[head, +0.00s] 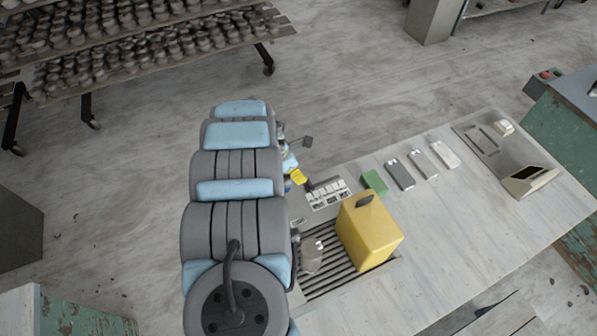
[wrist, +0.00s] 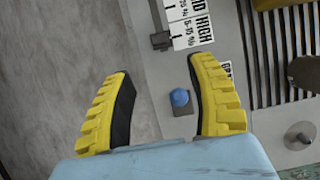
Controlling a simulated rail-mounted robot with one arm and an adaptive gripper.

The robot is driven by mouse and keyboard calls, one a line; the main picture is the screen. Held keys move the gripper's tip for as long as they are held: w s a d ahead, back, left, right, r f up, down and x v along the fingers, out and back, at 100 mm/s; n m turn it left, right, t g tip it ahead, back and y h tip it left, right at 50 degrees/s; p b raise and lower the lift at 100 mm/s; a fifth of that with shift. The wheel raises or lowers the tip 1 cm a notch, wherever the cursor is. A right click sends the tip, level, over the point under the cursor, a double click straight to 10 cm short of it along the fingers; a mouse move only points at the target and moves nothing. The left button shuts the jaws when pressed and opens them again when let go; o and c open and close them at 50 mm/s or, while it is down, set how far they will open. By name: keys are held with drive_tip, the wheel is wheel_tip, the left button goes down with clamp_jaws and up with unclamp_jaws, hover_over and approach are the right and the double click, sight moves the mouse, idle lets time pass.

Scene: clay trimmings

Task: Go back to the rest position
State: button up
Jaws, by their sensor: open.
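My gripper (wrist: 158,72) has two yellow ribbed fingers with black inner pads, spread wide apart with nothing held between them. In the wrist view a blue round button (wrist: 180,97) on a small dark square shows between the fingers, close to the right one. In the head view my gripper (head: 298,177) is mostly hidden by my grey and blue arm. Only a bit of yellow shows, over the left edge of the bench near a label panel (head: 328,194). How high the fingertips are above the bench cannot be told.
On the bench (head: 400,295), a yellow canister (head: 370,232) and a small grey bottle (head: 312,254) stand on a slatted grate. A green block (head: 375,182), several small boxes and a grey scale plate (head: 490,145) lie beyond. Open floor lies left; a rack (head: 140,55) of pots stands behind.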

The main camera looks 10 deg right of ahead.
drive_tip(key=shift+a+r, duration=0.1)
drive_tip(key=shift+r, duration=0.15)
drive_tip(key=shift+r, duration=0.1)
idle(0.4)
